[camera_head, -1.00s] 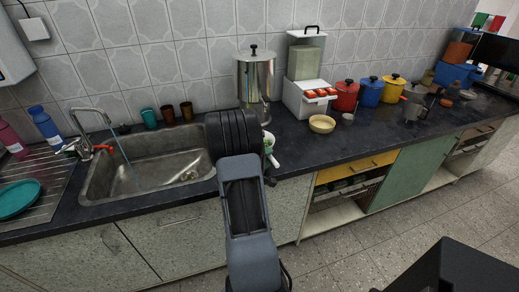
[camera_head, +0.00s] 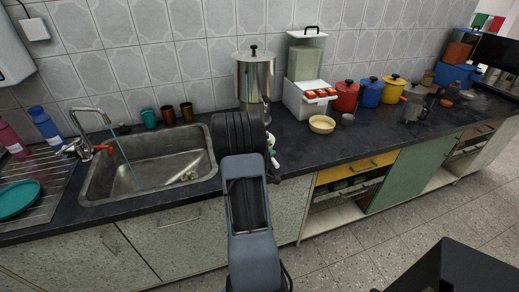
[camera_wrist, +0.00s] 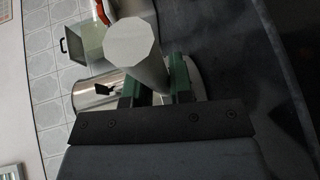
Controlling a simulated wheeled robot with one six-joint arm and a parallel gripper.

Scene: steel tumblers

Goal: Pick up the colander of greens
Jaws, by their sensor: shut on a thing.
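The white colander shows only as a small pale piece (camera_head: 274,161) on the dark counter in the head view, right of the sink. My wrist hides most of it. In the wrist view my gripper (camera_wrist: 155,78) has its two green-faced fingers shut on a pale grey, many-sided handle (camera_wrist: 133,42), which I take to be the colander's. A pale curved edge shows behind the right finger. The greens are hidden in the wrist view and barely show in the head view. I cannot tell whether the colander is clear of the counter.
A steel pot (camera_head: 255,77) stands just behind my gripper. The sink (camera_head: 150,163) is to the left. A white dispenser (camera_head: 304,85), a pale bowl (camera_head: 322,124) and coloured pots (camera_head: 370,92) stand to the right. The counter's front right is clear.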

